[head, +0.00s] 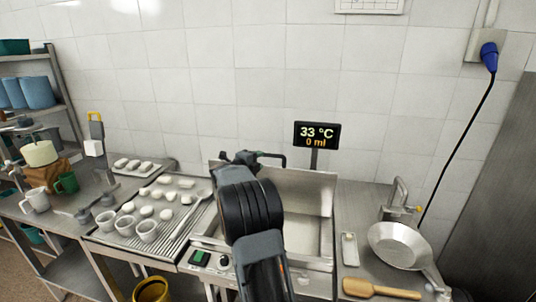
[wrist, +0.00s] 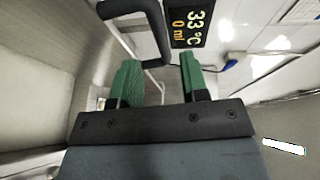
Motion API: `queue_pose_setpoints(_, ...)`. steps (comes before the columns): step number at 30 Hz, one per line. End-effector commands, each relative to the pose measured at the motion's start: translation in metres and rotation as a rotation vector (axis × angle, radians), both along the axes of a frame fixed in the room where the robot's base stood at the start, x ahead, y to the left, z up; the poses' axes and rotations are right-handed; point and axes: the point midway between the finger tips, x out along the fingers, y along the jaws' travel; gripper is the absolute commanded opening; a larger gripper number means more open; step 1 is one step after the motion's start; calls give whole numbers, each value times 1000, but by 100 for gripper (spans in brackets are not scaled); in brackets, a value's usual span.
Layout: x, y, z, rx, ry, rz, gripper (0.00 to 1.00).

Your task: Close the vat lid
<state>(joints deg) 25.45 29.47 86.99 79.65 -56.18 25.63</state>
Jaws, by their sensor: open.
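The steel vat (head: 305,240) stands in the middle of the head view, partly hidden behind my arm. Its lid (head: 318,190) is raised, standing up at the back near the tiled wall. A dark bar handle (head: 272,155) is at the lid's upper edge; it also shows in the wrist view (wrist: 157,25). My gripper (head: 243,158) is at the handle's left part in the head view. In the wrist view its green fingers (wrist: 159,72) are apart, with the handle's bend at or just beyond the fingertips. I cannot tell whether it lies between them.
A display (head: 317,135) reading 33 °C and 0 ml stands behind the lid. Left is a draining tray (head: 180,222) with white pieces and cups.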

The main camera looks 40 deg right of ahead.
Motion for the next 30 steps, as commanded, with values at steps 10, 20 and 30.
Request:
queue_pose_setpoints(10,9,-53,-4,-1,2,1,41)
queue_pose_setpoints(20,11,-68,-8,-1,2,2,41)
queue_pose_setpoints(30,11,-68,-8,-1,2,2,31)
